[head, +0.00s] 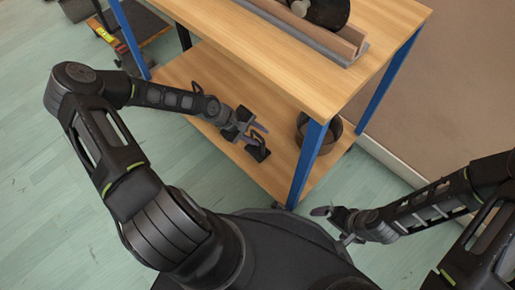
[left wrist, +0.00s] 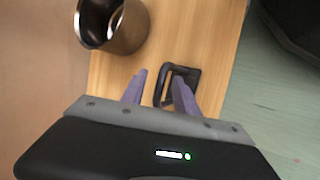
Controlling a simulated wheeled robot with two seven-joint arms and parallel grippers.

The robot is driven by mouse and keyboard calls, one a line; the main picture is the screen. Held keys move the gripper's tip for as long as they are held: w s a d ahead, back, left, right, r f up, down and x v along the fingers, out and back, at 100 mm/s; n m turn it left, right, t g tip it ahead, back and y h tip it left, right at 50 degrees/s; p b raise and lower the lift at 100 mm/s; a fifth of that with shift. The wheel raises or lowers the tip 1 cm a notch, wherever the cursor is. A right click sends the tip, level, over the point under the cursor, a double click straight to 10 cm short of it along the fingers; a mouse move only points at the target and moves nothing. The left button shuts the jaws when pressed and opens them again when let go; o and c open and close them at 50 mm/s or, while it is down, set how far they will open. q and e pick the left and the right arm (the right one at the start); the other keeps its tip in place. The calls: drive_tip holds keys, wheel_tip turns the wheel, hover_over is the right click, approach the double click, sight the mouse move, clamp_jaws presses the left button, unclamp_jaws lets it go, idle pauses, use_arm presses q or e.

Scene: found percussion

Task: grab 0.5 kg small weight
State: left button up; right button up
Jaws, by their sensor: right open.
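The small weight (head: 259,154) is a black piece with a loop handle on the lower wooden shelf (head: 205,70). It also shows in the left wrist view (left wrist: 191,74), close to the shelf's right edge there. My left gripper (head: 262,135) is open at the weight. In the left wrist view its two purple fingers (left wrist: 159,78) are apart, with the handle between them, nearer the right finger. I cannot tell whether a finger touches it. My right gripper (head: 337,224) is open and empty, away from the shelf over the floor.
A dark metal pot (head: 341,143) stands on the lower shelf near a blue post (head: 308,165); it also shows in the left wrist view (left wrist: 130,32). The upper shelf (head: 295,85) overhangs, carrying a grey-and-brown bar (head: 300,28) and a dark cylinder. Green floor lies left.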

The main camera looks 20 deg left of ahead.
use_arm(q)
drive_tip(key=shift+r, duration=0.1)
drive_tip(key=shift+c, duration=0.2)
clamp_jaws()
idle(0.4)
idle(1.1)
